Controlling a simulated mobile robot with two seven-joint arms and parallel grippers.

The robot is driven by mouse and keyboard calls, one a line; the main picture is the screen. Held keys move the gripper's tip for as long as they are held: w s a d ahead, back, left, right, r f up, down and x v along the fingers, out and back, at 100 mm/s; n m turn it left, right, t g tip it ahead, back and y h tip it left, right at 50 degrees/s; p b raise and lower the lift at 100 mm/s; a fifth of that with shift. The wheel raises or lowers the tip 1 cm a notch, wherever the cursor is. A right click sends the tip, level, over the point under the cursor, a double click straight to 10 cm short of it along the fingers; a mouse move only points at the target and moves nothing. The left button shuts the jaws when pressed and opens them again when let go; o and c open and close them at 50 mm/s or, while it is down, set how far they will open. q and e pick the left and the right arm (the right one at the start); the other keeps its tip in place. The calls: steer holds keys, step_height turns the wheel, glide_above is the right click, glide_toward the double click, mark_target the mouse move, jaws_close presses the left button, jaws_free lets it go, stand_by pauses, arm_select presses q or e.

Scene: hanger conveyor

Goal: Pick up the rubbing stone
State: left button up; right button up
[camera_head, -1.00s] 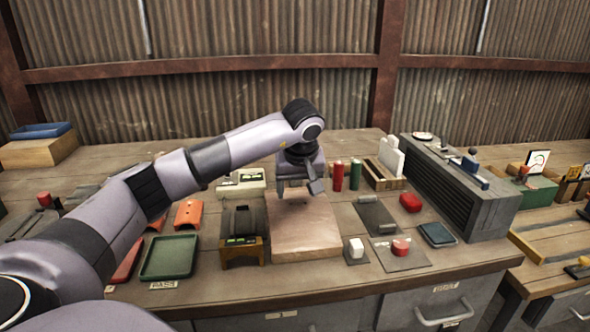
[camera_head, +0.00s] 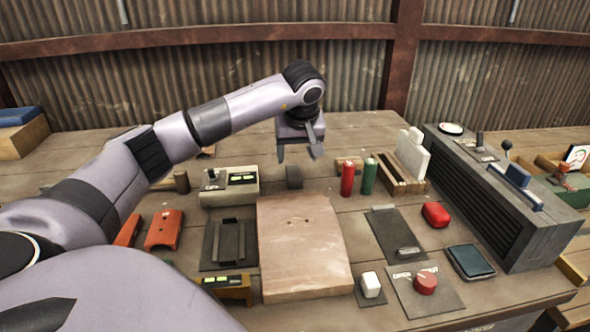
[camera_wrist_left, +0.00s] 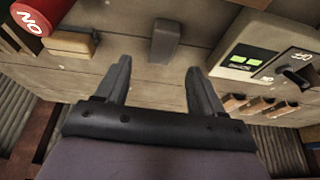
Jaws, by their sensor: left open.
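A small dark grey block (camera_head: 294,176), which looks like the rubbing stone, stands on the wooden bench just behind the pale board. It also shows in the left wrist view (camera_wrist_left: 164,42), ahead of the fingertips and roughly centred between them. My left gripper (camera_head: 300,155) is open and empty, pointing down just behind and above the block. In the left wrist view its two fingers (camera_wrist_left: 158,70) are spread wide, with a visible gap to the block. My right gripper is in neither view.
A pale wooden board (camera_head: 300,250) lies in front of the block. A grey device with a green display (camera_head: 230,186) stands left of it. A red cylinder (camera_head: 348,179) and a green cylinder (camera_head: 369,177) stand to the right, near a small wooden block (camera_head: 345,163).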

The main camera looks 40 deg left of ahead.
mark_target(294, 172)
arm_select(q)
steer(key=shift+p+x, duration=0.5)
steer(key=shift+x, duration=3)
steer(key=shift+s, duration=0.25)
steer(key=c, duration=1.2)
